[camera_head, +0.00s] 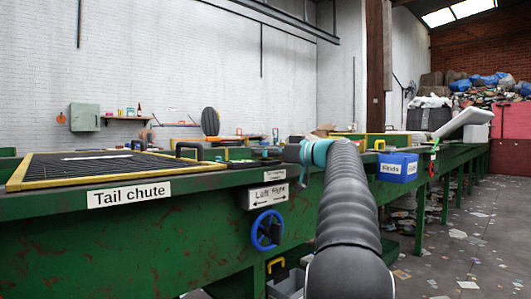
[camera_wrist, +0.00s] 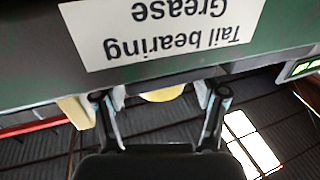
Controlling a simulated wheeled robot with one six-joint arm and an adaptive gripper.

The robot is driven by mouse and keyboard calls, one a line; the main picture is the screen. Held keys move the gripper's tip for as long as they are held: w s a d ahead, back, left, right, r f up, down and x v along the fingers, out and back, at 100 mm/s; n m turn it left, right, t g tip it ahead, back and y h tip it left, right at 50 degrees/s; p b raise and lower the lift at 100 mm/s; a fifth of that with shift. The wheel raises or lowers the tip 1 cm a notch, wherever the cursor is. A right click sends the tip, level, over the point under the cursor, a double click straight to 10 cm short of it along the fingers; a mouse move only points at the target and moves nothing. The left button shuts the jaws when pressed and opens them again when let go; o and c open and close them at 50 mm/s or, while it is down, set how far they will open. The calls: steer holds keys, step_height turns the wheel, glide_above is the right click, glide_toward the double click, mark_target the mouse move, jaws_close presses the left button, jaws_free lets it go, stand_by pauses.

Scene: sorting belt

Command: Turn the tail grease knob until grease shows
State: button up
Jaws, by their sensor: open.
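In the wrist view, a white label reading "Tail bearing Grease" (camera_wrist: 160,30) shows upside down on a green panel. Just below it a rounded yellow part (camera_wrist: 162,93) shows between my fingers; it may be the grease knob, and most of it is hidden under the panel edge. My gripper (camera_wrist: 160,98) is open, one finger on each side of the yellow part. I cannot tell whether the fingers touch it. No grease shows. In the head view my arm reaches to the green belt frame (camera_head: 150,240), and my gripper is hidden.
A blue handwheel (camera_head: 267,230) sits below a "Left Right" sign (camera_head: 268,196). The "Tail chute" grate (camera_head: 100,165) is at left. A blue bin (camera_head: 397,166) hangs at right. Litter lies on the floor (camera_head: 460,240), which is otherwise open at right.

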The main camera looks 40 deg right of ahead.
steer(key=c, duration=1.2)
steer(key=shift+o, duration=0.2)
steer(key=shift+f+m+t+h+b, duration=0.15)
steer(key=shift+m+t+h+b, duration=0.2)
steer(key=shift+h+b, duration=0.25)
steer(key=shift+a+m+h+b, duration=0.1)
steer(key=shift+m+h+b, duration=0.35)
steer(key=shift+m+h, duration=0.35)
steer(key=shift+r+m+h, duration=0.1)
steer(key=shift+m+h, duration=1)
steer(key=shift+h, duration=0.75)
steer(key=shift+r+m+h, duration=0.1)
steer(key=shift+m+h, duration=0.95)
steer(key=shift+h, duration=1.1)
steer(key=o, duration=1.2)
steer(key=shift+c, duration=0.2)
